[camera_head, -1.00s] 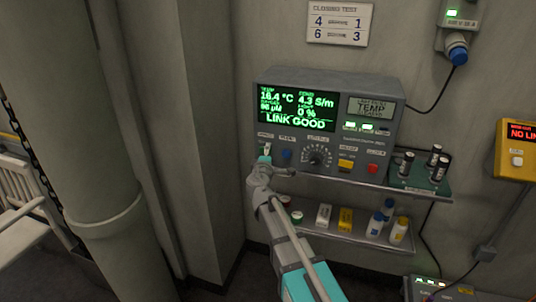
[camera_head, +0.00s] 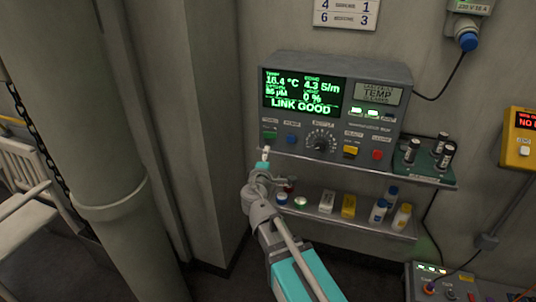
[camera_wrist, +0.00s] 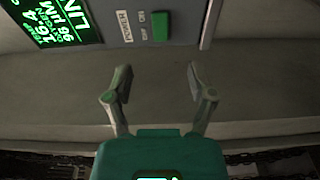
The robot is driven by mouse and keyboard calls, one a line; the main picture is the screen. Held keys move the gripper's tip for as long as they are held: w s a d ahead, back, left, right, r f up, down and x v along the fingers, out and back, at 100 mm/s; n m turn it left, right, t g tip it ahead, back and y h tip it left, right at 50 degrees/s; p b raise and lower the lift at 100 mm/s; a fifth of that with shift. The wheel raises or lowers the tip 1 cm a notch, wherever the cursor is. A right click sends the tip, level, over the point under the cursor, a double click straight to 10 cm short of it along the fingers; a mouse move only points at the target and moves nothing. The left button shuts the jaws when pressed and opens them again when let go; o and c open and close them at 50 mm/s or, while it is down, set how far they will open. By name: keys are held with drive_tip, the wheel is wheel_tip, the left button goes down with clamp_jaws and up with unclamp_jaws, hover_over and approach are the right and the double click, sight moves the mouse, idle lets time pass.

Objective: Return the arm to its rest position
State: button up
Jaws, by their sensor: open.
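My arm reaches up from the bottom of the head view toward the wall shelves. My gripper (camera_head: 265,155) is just below the left front of the grey instrument box (camera_head: 335,105). In the wrist view my gripper (camera_wrist: 160,85) has its two fingers spread wide with nothing between them. Beyond the fingers is the box's front with a green power switch (camera_wrist: 160,27) and part of the green-lit screen (camera_wrist: 50,20). The screen (camera_head: 302,93) reads LINK GOOD in the head view. The gripper looks apart from the box.
A lower shelf (camera_head: 345,225) holds small boxes, jars and bottles close to the right of my arm. Black cylinders stand on a green board (camera_head: 428,160) at the right. A thick grey pipe (camera_head: 85,130) stands at the left. A yellow wall unit (camera_head: 519,140) hangs at far right.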

idle(0.4)
drive_tip(key=s+d+f+m+g+h+p, duration=0.25)
drive_tip(key=d+m+g, duration=0.2)
drive_tip(key=d, duration=0.45)
drive_tip(key=s+d+f+m+g+h+p, duration=0.2)
drive_tip(key=d+m+g+h+p, duration=0.15)
drive_tip(key=d+m, duration=0.4)
drive_tip(key=s+d+f+m+g+y+p, duration=0.1)
drive_tip(key=s+d+m+g+y+p, duration=0.1)
drive_tip(key=s+g+y, duration=0.2)
drive_tip(key=s+d+f+m+g+y+p, duration=0.2)
drive_tip(key=s+g, duration=0.4)
drive_tip(key=s, duration=0.3)
drive_tip(key=shift+s+d+f+m+y+p, duration=0.2)
drive_tip(key=shift+d+m+y+p, duration=0.2)
drive_tip(key=shift+d+y, duration=0.4)
drive_tip(key=shift+a, duration=0.1)
